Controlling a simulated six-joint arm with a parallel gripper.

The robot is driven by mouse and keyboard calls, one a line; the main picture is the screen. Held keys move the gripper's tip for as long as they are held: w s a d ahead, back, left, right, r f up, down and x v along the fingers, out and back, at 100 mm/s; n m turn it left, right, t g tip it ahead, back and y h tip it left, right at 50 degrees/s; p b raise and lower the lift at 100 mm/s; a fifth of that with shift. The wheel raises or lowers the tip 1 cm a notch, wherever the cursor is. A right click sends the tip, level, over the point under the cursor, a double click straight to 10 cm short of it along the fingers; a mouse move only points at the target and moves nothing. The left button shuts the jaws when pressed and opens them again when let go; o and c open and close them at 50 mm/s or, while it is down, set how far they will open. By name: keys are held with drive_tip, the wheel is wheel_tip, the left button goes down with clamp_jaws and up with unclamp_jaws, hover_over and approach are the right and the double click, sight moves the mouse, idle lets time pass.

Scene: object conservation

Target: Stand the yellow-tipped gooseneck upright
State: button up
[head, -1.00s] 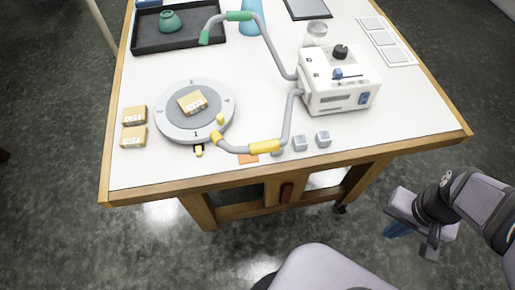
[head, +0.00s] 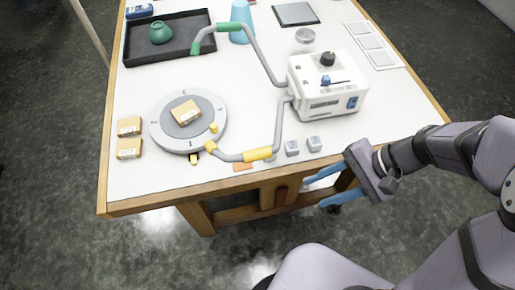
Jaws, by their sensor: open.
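The yellow-tipped gooseneck (head: 279,125) is a grey bent arm coming from the left side of the white box (head: 327,83). It bends down toward the table's front, then runs left through a yellow sleeve (head: 257,154) to a yellow tip. The tip is beside the front rim of the round turntable (head: 160,135); I cannot tell whether they touch. A green-tipped gooseneck (head: 262,55) rises from the same box toward the back left. My gripper (head: 318,192) is open and empty, its blue fingers pointing left, in front of the table's front edge and right of the yellow sleeve.
A small wooden block (head: 186,112) sits on the turntable, and two more lie left of it. Small grey cubes (head: 314,143) stand near the front edge, close to the gooseneck. A black tray (head: 133,46) with a green vase (head: 160,33) and a blue cup (head: 239,36) stand behind.

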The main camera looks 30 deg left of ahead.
sight(264, 153)
drive_tip(key=shift+w+a+r+g+y, duration=0.15)
drive_tip(key=shift+a+r+g+y, duration=0.4)
drive_tip(key=shift+a+r+y, duration=0.9)
drive_tip(key=shift+w+a+r+g+y, duration=0.2)
drive_tip(key=shift+a+r+g+y, duration=0.4)
drive_tip(key=shift+a, duration=1.6)
drive_tip(key=shift+w+a+r+g+y, duration=0.15)
drive_tip(key=shift+a+r+g+y, duration=0.3)
drive_tip(key=shift+a+r+y, duration=1.05)
drive_tip(key=shift+h, duration=0.45)
drive_tip(key=x, duration=0.2)
drive_tip(key=p+x, duration=0.1)
drive_tip(key=x, duration=0.1)
drive_tip(key=p+x, duration=0.1)
drive_tip(key=x, duration=0.1)
drive_tip(key=shift+a+f, duration=0.35)
drive_tip(key=shift+s+a+f, duration=0.25)
drive_tip(key=shift+s+a, duration=0.05)
drive_tip(key=shift+a, duration=0.2)
drive_tip(key=shift+c, duration=0.6)
clamp_jaws()
